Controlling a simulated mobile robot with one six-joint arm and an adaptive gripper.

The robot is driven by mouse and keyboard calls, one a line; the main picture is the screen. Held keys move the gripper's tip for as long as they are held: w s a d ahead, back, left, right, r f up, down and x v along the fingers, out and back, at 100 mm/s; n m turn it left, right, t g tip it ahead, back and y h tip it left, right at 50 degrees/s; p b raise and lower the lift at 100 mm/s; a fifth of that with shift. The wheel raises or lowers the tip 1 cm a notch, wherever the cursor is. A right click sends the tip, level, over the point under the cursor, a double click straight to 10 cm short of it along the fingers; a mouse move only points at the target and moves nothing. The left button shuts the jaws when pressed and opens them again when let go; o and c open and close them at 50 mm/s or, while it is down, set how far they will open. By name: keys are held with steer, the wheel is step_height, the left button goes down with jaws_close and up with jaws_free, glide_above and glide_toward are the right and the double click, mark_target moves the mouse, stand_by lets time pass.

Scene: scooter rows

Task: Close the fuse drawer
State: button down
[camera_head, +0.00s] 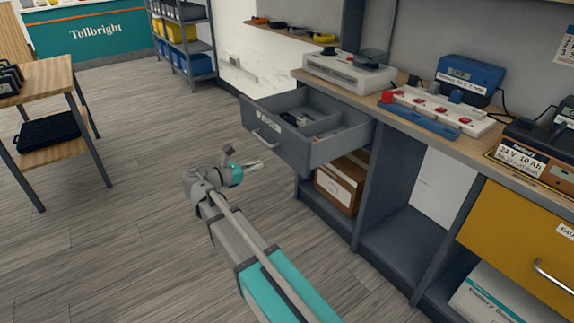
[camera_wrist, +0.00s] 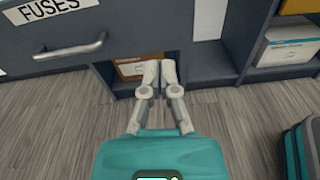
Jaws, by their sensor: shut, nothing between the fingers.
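The grey fuse drawer (camera_head: 280,138) is pulled out from the left end of the workbench in the head view, with small items in its divided tray. Its front (camera_wrist: 130,30) fills the top of the wrist view, with a white FUSES label (camera_wrist: 48,10) and a silver bar handle (camera_wrist: 72,46). The handle also shows in the head view (camera_head: 265,138). My gripper (camera_wrist: 158,68) is shut and empty. It is below and to the right of the handle in the wrist view and does not hold it. In the head view my gripper (camera_head: 258,163) is in front of the drawer, apparently clear of it.
A cardboard box (camera_head: 341,184) sits on the shelf under the drawer. A yellow drawer (camera_head: 515,232) is at the right. A wooden table (camera_head: 48,80) stands at the left. The floor (camera_head: 120,210) between the table and the bench is clear.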

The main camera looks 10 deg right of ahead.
mark_target(293, 150)
steer(key=shift+w+a+f+n+t+h+b, duration=0.15)
steer(key=shift+w+a+n+t+b, duration=0.15)
steer(key=shift+a, duration=0.2)
steer(key=shift+w+a+f+n+t+h+b, duration=0.1)
steer(key=shift+a+n+t+h+b, duration=0.1)
steer(key=shift+a+n+b, duration=0.25)
steer(key=shift+x, duration=7)
